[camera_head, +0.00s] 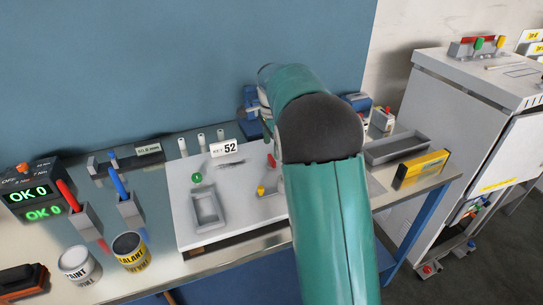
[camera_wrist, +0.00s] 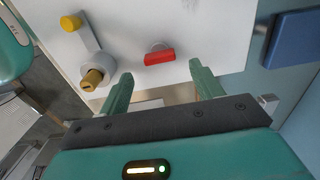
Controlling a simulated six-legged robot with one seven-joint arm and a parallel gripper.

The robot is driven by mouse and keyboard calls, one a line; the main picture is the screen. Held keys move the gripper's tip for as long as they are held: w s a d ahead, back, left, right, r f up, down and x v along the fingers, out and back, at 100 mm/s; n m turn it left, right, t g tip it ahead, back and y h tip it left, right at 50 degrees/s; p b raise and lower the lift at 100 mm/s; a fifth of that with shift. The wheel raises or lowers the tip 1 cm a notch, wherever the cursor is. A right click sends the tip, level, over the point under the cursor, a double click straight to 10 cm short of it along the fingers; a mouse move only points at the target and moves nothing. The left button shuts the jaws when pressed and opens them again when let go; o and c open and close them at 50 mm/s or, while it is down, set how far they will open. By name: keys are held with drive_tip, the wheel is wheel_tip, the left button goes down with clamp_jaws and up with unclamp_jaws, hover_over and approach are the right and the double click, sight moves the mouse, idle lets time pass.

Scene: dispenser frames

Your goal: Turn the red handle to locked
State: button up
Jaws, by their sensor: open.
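The red handle (camera_wrist: 159,57) is a short red bar on a round grey base, fixed to a pale panel (camera_wrist: 215,22) in the wrist view. A small red part in the head view (camera_head: 271,160), just left of my arm, appears to be the same handle. My gripper (camera_wrist: 160,71) is open, its two green fingers pointing at the panel. The handle lies between the finger directions, just beyond the tips, with nothing held. Whether a finger touches it I cannot tell. In the head view my arm hides the gripper and part of the panel.
A grey lever with a yellow knob (camera_wrist: 70,23) and a brass knob (camera_wrist: 92,77) sit left of the handle. A blue block (camera_wrist: 297,38) is at the right. Two cans, a grey tray (camera_head: 397,148) and a yellow box (camera_head: 421,169) stand on the bench.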

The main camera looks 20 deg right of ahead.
sight(272, 158)
drive_tip(key=shift+f, duration=2.4)
drive_tip(key=c, duration=1)
drive_tip(key=shift+a, duration=0.1)
